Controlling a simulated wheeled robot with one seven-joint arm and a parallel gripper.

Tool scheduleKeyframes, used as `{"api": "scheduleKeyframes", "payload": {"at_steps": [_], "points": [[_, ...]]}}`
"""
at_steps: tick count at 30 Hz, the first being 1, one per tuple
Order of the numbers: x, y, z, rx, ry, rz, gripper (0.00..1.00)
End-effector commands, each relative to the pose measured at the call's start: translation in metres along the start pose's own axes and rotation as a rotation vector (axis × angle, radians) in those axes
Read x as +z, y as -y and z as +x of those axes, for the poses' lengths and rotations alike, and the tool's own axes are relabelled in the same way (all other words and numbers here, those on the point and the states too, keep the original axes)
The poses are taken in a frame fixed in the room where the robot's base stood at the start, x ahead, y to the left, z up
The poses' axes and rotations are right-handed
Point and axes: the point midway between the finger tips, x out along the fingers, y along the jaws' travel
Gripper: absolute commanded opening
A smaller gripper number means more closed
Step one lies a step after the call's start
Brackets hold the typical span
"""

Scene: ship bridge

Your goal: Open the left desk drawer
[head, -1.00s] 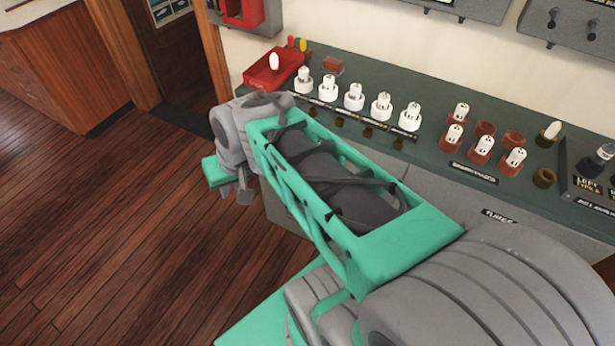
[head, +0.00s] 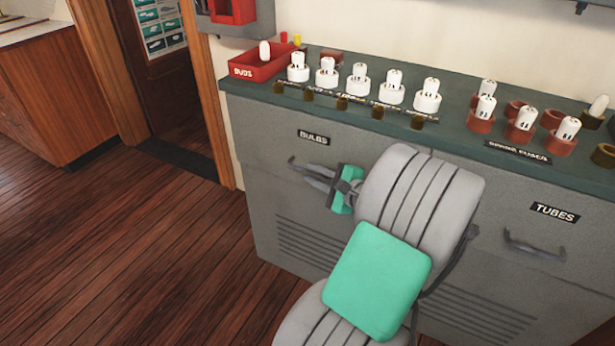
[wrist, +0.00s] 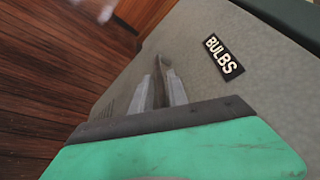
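The left desk drawer (head: 272,136), labelled BULBS, is in the left half of the grey cabinet in the head view. Its front looks flush with the cabinet. Its dark bar handle (head: 298,165) sits below the label. My gripper (head: 325,177) is at the right part of this handle, with its fingers pointing at the drawer front. In the wrist view the two grey fingers (wrist: 160,88) are close together with a narrow gap, below and left of the BULBS label (wrist: 224,56). Whether they grip the handle is unclear; my gripper partly hides it.
A second drawer labelled TUBES, with its own handle (head: 534,246), is at the right. The green desk top (head: 450,135) carries a red tray (head: 262,66), several white bulbs in holders and brown cups. Open wooden floor (head: 130,260) lies to the left.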

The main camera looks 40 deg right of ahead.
Motion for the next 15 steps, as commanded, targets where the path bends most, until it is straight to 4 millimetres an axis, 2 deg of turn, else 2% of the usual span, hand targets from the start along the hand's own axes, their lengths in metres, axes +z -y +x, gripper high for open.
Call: {"api": "scheduleKeyframes", "payload": {"at_steps": [3,6,14,15], "points": [[0.0,-0.002,0.021,0.003,0.002,-0.003,0.2],[0.0,-0.001,0.03,0.001,0.001,-0.003,0.2],[0.0,0.0,0.032,0.001,-0.001,-0.003,0.2],[0.0,0.0,0.032,0.001,-0.001,-0.003,0.17]]}}
